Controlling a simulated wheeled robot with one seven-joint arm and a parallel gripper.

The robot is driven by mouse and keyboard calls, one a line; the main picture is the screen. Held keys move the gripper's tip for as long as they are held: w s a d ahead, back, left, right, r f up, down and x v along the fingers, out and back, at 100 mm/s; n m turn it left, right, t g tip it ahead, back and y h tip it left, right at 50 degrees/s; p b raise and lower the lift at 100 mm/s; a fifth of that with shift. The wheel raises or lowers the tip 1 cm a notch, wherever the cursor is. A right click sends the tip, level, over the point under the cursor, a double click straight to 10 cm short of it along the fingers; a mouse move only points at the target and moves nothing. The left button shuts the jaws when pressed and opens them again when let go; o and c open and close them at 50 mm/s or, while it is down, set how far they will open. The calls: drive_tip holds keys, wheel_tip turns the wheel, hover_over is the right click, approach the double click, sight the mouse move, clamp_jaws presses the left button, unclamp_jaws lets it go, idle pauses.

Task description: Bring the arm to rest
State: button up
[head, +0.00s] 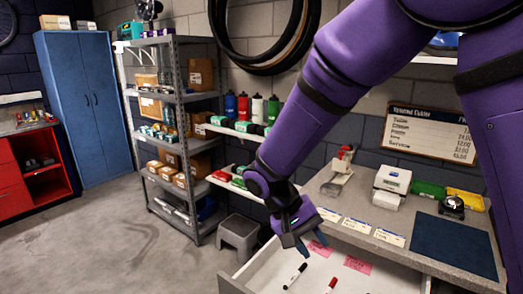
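My arm in purple comes down from the upper right of the head view. My gripper (304,241) points down above an open drawer (262,268) at the front of the workbench. Its two dark fingers look spread apart, with nothing seen between them. In the drawer lie a black marker (295,276), a red marker (331,285) and pink notes (357,264). The gripper appears above these things, and no contact shows. The drawer's lower part is cut off by the picture edge.
The workbench (330,207) holds label cards (357,225), a white box device (391,182), a dark blue mat (452,245) and a tape dispenser (452,206). A grey stool (239,234) and a metal shelf (173,120) stand left. The floor (90,245) at left is clear.

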drive_tip(key=s+d+r+m+t+y, duration=0.1)
drive_tip(key=s+d+r+t+y, duration=0.45)
drive_tip(key=d+r, duration=1.1)
drive_tip(key=s+d+r+t+y, duration=0.1)
drive_tip(key=s+d+r+t, duration=0.1)
drive_tip(key=s, duration=0.7)
drive_tip(key=shift+s+d+r, duration=0.35)
drive_tip(key=shift+d+r, duration=0.3)
drive_tip(key=shift+d, duration=0.05)
